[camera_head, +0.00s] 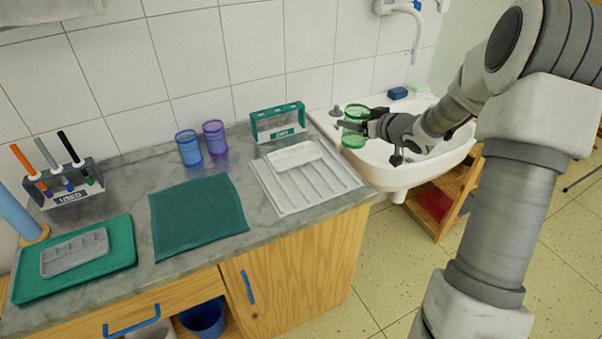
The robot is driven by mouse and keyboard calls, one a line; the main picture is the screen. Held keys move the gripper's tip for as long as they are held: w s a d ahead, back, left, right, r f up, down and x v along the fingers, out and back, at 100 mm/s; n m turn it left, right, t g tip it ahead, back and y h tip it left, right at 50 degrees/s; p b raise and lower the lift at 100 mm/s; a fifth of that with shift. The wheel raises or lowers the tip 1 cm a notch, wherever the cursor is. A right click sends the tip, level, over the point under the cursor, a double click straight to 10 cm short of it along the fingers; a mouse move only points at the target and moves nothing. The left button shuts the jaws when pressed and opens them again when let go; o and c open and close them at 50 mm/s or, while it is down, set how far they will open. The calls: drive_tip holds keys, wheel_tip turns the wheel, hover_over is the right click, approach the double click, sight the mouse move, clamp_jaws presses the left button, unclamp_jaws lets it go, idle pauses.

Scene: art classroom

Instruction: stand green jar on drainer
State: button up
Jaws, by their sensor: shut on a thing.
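The green jar (355,138) is translucent and looks upright. My gripper (367,129) is shut on it from the right and holds it in front of the left part of the white sink. Part of the jar is hidden behind the fingers. The drainer (341,178) is a light grey ribbed tray on the right end of the counter, to the left of and below the jar. A white palette-like tray (295,155) lies on its back left part. The front and right part of the drainer is bare.
A blue jar (188,148) and a purple jar (214,138) stand at the back of the counter. A green rack (278,122) stands behind the drainer. A dark green cloth (197,215) lies left of it. The sink (405,172) adjoins the counter on the right.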

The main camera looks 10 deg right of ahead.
drive_tip(key=shift+s+a+f+b, duration=0.45)
drive_tip(key=shift+a+f+b, duration=0.35)
drive_tip(key=shift+a+f, duration=1.05)
drive_tip(key=shift+s+a+f+b, duration=0.45)
drive_tip(key=shift+a+f+b, duration=0.4)
drive_tip(key=shift+a+f, duration=1)
drive_tip(key=shift+s+a+f+b, duration=0.45)
drive_tip(key=shift+a+f+b, duration=0.35)
drive_tip(key=shift+a+f, duration=1.05)
drive_tip(key=shift+f, duration=0.1)
drive_tip(key=o, duration=1.5)
drive_tip(key=shift+a, duration=0.1)
drive_tip(key=shift+s+r, duration=0.3)
drive_tip(key=shift+r, duration=0.05)
drive_tip(key=p+v, duration=0.1)
drive_tip(key=v, duration=1)
drive_tip(key=shift+s+p, duration=0.2)
drive_tip(key=shift+p, duration=0.1)
